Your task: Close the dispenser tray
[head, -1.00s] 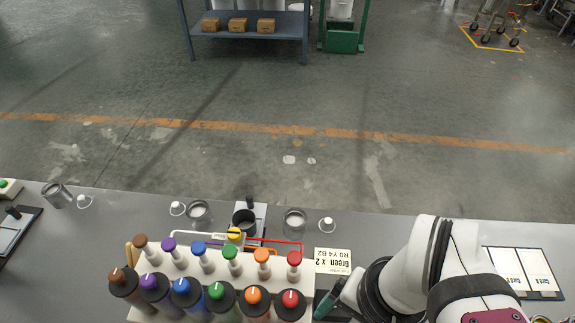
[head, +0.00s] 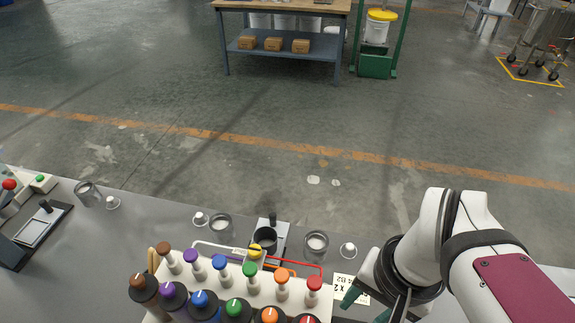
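The dispenser (head: 215,281) is a pale rack with several dark bottles in front and a row of coloured caps behind. A grey tray plate (head: 283,229) with a black knob (head: 272,218) sticks out from its far side. A black cup (head: 265,239) stands on the plate, beside a yellow cap (head: 256,251). My gripper (head: 367,306), with teal fingers, is at the right of the dispenser, partly over the label card (head: 344,282). Its fingers look apart and nothing shows between them. It is clear of the tray. The rack hides the tray's near part.
Clear jars (head: 316,244) and white-topped small items (head: 348,250) stand either side of the tray. Another jar (head: 88,194) is at the left. Bench between is clear.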

